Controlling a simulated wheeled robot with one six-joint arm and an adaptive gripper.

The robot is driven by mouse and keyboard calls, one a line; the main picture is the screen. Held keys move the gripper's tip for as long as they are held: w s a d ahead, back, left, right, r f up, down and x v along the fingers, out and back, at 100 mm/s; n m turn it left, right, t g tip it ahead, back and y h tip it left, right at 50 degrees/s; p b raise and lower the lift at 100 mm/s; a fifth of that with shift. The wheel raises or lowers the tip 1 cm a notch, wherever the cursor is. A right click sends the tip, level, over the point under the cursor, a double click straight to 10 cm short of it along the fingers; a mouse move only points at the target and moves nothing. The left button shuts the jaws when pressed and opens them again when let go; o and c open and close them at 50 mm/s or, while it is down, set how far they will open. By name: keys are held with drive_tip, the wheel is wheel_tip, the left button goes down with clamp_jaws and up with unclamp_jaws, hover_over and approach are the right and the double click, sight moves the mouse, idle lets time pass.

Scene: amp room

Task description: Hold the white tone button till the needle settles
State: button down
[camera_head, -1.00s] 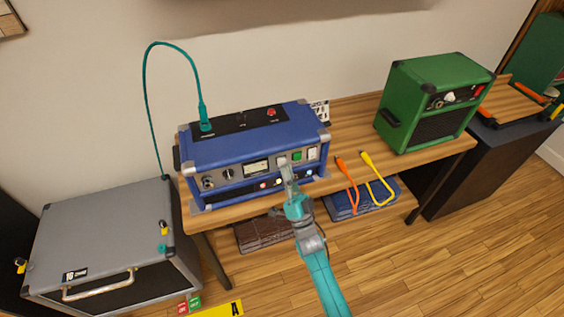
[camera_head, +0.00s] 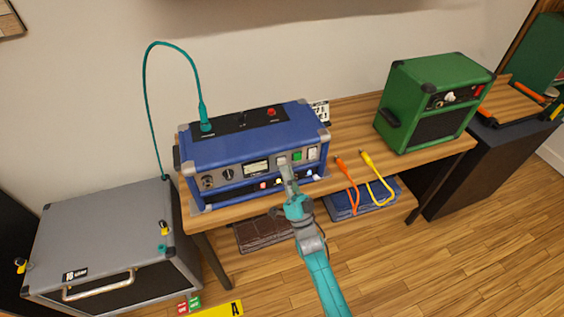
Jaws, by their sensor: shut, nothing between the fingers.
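The blue amp (camera_head: 215,153) stands on the wooden bench, its control panel facing me. A pale meter (camera_head: 256,168) sits mid-panel; its needle is too small to read. My gripper (camera_head: 285,168) is shut and empty, its tips at the panel just right of the meter, by a pale square control (camera_head: 282,160). I cannot tell whether the tips touch it or press it in. A green button (camera_head: 297,155) and a white switch (camera_head: 312,153) are to the right. My fingers partly hide the panel below the pale control, so I cannot be sure which is the white tone button.
Orange (camera_head: 348,180) and yellow (camera_head: 376,176) cables lie over the bench's front edge. A green amp (camera_head: 440,75) stands at the right end. A grey case (camera_head: 105,225) stands at left. A teal cable (camera_head: 148,100) arches from the blue amp's top.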

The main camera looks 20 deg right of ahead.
drive_tip(key=shift+w, duration=0.2)
drive_tip(key=shift+w, duration=0.25)
drive_tip(key=shift+w, duration=0.45)
idle(0.8)
drive_tip(key=shift+s, duration=0.15)
idle(3.2)
drive_tip(key=shift+s, duration=0.75)
drive_tip(key=s, duration=0.5)
idle(0.6)
